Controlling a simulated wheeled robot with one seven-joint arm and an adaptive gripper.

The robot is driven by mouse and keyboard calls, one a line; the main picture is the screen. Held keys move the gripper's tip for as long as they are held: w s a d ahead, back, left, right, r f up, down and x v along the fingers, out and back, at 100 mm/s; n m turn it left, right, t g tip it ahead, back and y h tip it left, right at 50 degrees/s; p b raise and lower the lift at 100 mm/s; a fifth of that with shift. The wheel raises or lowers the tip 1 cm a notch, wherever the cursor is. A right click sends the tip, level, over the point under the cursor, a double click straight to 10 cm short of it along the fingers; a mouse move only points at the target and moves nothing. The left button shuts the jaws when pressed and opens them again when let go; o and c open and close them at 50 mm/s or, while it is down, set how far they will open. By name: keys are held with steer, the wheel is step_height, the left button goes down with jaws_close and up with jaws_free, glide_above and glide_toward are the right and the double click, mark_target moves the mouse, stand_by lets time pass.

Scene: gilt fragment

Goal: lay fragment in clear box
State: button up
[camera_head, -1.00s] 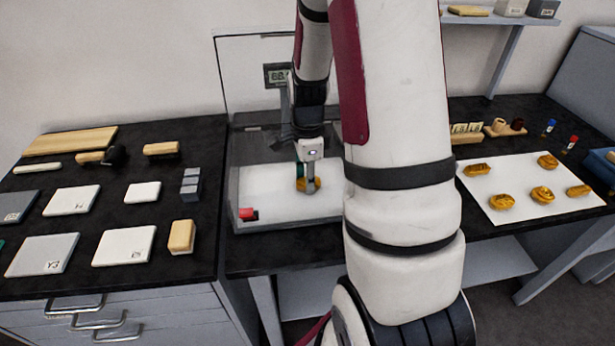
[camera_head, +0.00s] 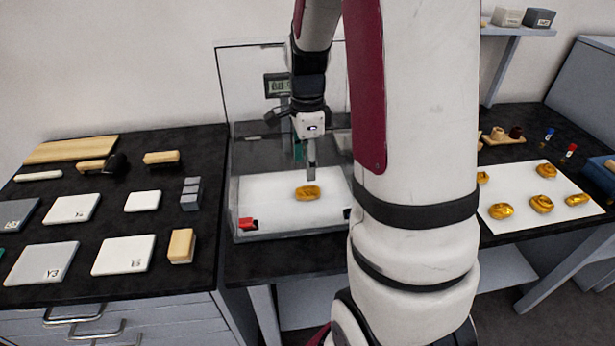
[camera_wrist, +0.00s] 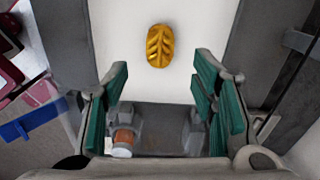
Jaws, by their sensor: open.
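A gold leaf-patterned fragment (camera_head: 308,193) lies on the white floor of the clear box (camera_head: 240,222), which has a raised transparent lid or panel behind it. In the wrist view the fragment (camera_wrist: 160,45) lies on the white surface, ahead of and apart from the fingers. My gripper (camera_head: 308,170) is above and just behind the fragment in the head view. Its green-padded fingers (camera_wrist: 160,100) are spread wide with nothing between them.
A small display (camera_head: 278,86) stands at the back of the box, and a red item (camera_head: 248,224) is at its front left corner. Several gold pieces lie on a white sheet (camera_head: 520,222) at right. Tiles, brushes and blocks cover the left counter.

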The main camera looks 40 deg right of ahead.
steer(key=s+a+r+n+t, duration=0.2)
steer(key=s+a+r+n, duration=0.3)
steer(key=a+r+n, duration=0.7)
steer(key=s+a+r+n+t, duration=0.2)
steer(key=s+a+r+n, duration=0.1)
steer(key=s+a+n, duration=0.5)
steer(key=s+n, duration=0.3)
steer(key=n, duration=0.1)
steer(key=shift+s, duration=0.3)
steer(key=shift+r+p, duration=0.45)
steer(key=shift+r, duration=0.15)
